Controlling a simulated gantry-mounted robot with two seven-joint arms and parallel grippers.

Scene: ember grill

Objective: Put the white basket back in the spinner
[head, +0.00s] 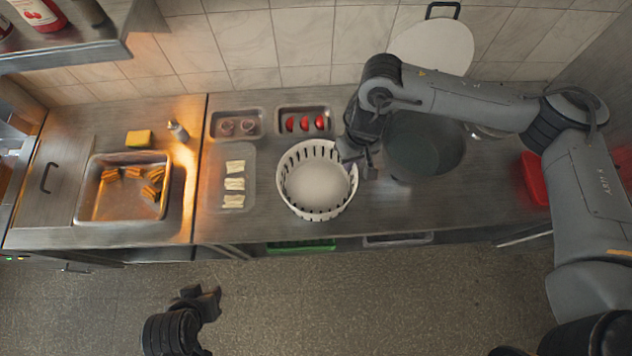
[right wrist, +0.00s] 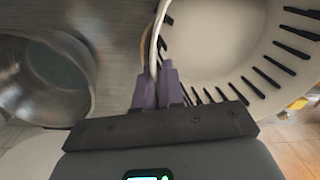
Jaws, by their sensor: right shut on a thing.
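The white slotted basket (head: 318,205) is upright and empty in the middle of the counter, left of the spinner. I cannot tell whether it touches the counter. The spinner bowl (head: 425,158), dark and round, stands open on the counter, partly behind my right arm. My right gripper (head: 358,160) is shut on the basket's right rim. In the right wrist view the purple fingers (right wrist: 158,90) pinch the wall of the basket (right wrist: 215,40), and the spinner bowl (right wrist: 62,88) is at the left. My left gripper (head: 203,300) hangs over the floor, away from the basket; its finger gap is unclear.
A tray of pale strips (head: 218,200) lies close left of the basket. Trays of red tomatoes (head: 291,112) and pinkish pieces (head: 215,118) are behind. A metal pan (head: 88,205) is far left, a red container (head: 535,178) right. Bare counter (head: 410,215) lies in front of the spinner.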

